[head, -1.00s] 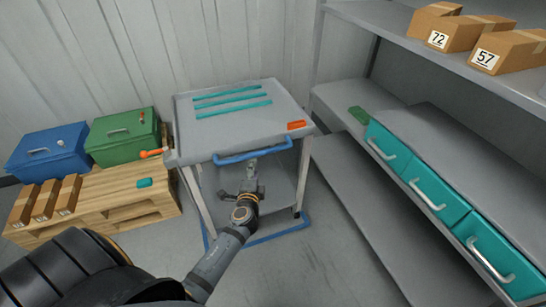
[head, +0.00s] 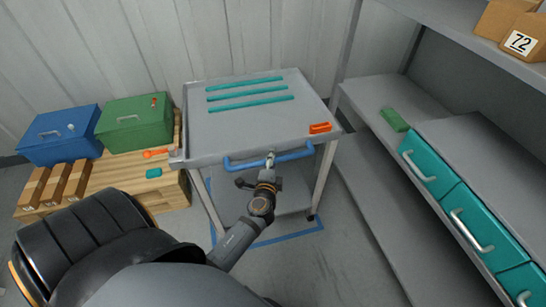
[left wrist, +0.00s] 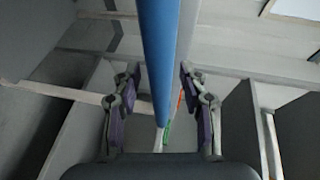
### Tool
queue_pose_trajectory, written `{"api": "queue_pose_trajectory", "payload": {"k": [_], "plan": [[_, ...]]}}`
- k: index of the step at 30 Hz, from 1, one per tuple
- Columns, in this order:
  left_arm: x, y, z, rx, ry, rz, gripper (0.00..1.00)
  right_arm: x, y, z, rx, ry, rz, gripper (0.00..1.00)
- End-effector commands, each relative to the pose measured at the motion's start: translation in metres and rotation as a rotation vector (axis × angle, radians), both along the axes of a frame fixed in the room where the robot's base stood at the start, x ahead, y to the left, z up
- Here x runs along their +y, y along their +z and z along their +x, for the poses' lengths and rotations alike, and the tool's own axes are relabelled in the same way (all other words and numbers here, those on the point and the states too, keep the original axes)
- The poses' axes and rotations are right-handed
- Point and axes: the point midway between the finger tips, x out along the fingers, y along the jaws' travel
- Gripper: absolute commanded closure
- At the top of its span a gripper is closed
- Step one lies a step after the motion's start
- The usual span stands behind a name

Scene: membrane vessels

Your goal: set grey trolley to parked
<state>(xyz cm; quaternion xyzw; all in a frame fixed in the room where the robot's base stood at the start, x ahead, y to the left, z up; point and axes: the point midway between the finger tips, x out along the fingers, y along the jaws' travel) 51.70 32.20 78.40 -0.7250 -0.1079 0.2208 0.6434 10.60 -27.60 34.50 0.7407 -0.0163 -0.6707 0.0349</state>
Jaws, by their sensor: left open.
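The grey trolley (head: 225,128) stands against the back wall, with teal strips and an orange block (head: 320,128) on its top. Its blue handle (head: 240,163) runs along the front edge. My left gripper (head: 270,160) is at this handle, near its middle. In the left wrist view the blue handle (left wrist: 158,40) runs between the two open fingers (left wrist: 158,92), with gaps on both sides. A blue floor outline (head: 290,233) shows around the trolley's feet; its far part is hidden. My right gripper is out of view.
A wooden pallet (head: 120,178) with a blue case (head: 60,135), a green case (head: 135,125) and cartons stands left. An orange lever-like piece (head: 155,153) is near the trolley's left corner. Shelving with teal drawers (head: 470,225) stands right. Floor in front is clear.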

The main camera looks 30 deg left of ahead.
Motion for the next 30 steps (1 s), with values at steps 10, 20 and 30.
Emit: {"api": "queue_pose_trajectory", "payload": {"k": [10, 20, 30], "plan": [[0.0, 0.0, 0.0, 0.0, 0.0, 0.0, 0.92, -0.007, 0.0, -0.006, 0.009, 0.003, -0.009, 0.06], [0.0, 0.0, 0.0, 0.001, 0.0, 0.0, 1.0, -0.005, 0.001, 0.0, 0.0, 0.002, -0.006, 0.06], [0.019, 0.001, 0.017, -0.003, 0.0, 0.005, 1.0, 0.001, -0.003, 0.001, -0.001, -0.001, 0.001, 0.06]]}}
